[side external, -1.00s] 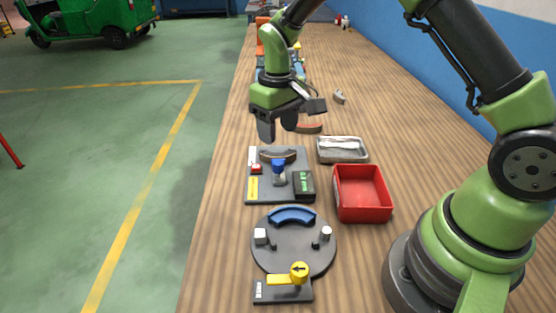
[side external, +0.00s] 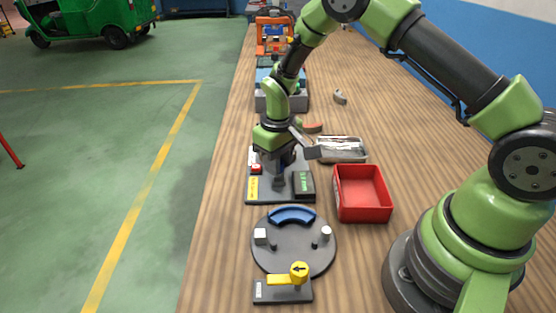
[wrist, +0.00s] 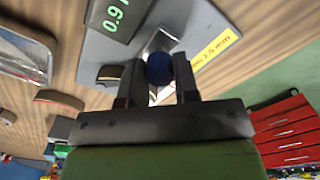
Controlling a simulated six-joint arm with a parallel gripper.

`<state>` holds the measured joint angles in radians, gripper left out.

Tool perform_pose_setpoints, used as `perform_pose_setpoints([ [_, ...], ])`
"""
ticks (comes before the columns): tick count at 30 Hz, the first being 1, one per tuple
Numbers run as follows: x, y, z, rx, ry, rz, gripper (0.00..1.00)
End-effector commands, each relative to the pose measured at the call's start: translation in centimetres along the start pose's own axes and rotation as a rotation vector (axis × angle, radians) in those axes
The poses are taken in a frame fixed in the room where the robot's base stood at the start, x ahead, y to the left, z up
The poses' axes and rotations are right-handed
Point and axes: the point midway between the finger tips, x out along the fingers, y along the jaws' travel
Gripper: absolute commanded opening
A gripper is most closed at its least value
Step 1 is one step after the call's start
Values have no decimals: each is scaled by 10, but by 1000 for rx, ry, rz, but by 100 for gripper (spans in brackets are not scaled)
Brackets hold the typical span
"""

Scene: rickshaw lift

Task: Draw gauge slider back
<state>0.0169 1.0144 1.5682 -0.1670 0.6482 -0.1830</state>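The gauge is a grey plate (side external: 275,197) with a green-lit display (side external: 303,182), a yellow label (side external: 252,188) and a red button (side external: 256,169). Its slider has a round blue knob (wrist: 159,69). My gripper (side external: 280,161) is low over the gauge, pointing down, and hides most of the slider in the side view. In the wrist view, my gripper's two fingers (wrist: 158,62) stand on either side of the knob, with what looks like a narrow gap to it. A curved shoe (wrist: 109,73) sits at the plate's edge in the wrist view.
A red bin (side external: 363,195) and a metal tray (side external: 341,150) stand right of the gauge. A round fixture (side external: 290,250) with a blue shoe and yellow lever is in front. Loose shoes (side external: 340,97) lie behind. Bench wood left of the gauge is clear.

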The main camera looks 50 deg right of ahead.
Motion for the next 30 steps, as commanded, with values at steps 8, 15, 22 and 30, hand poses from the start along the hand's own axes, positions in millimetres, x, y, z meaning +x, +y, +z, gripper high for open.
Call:
perform_pose_setpoints([
  [8,0,-3,3,-2,-1,0,0],
  [15,0,-26,25,-3,-2,-1,0],
  [22,0,-30,30,1,-2,-2,0],
  [30,0,-31,30,2,-6,-2,54],
])
